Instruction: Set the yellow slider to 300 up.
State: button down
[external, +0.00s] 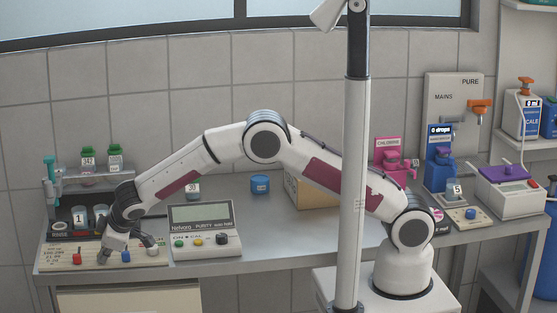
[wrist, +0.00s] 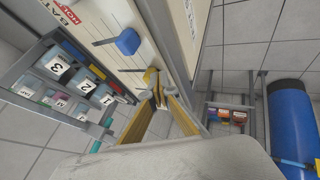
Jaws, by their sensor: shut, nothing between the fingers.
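The cream slider panel (external: 90,266) lies at the left front of the bench, with a red knob (external: 77,259) and a blue knob (external: 126,256). In the wrist view the blue knob (wrist: 127,41) stands on a dark slot. A small yellow piece (wrist: 151,75), seemingly the yellow slider, shows right at my fingertips. Whether they touch it I cannot tell. My gripper (wrist: 161,98) is shut and empty, low over the panel. In the external view my gripper (external: 110,248) hides part of the panel, and I cannot make out the yellow slider there. The scale reading is unreadable.
A rack with numbered cups (external: 79,216) stands just behind the panel, close to my wrist. A grey meter (external: 205,240) with coloured buttons is to its right. A blue pot (external: 260,184) stands further back. The bench's front edge is close to the panel.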

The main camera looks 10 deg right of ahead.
jog(key=w, duration=0.8)
jog(key=shift+w, duration=0.35)
jog(key=shift+s, duration=0.15)
jog(key=shift+s, duration=0.55)
jog(key=s, duration=0.3)
jog(key=shift+r, duration=0.15)
jog(key=v, duration=0.9)
jog(key=shift+d+r, duration=0.2)
jog(key=shift+r, duration=0.05)
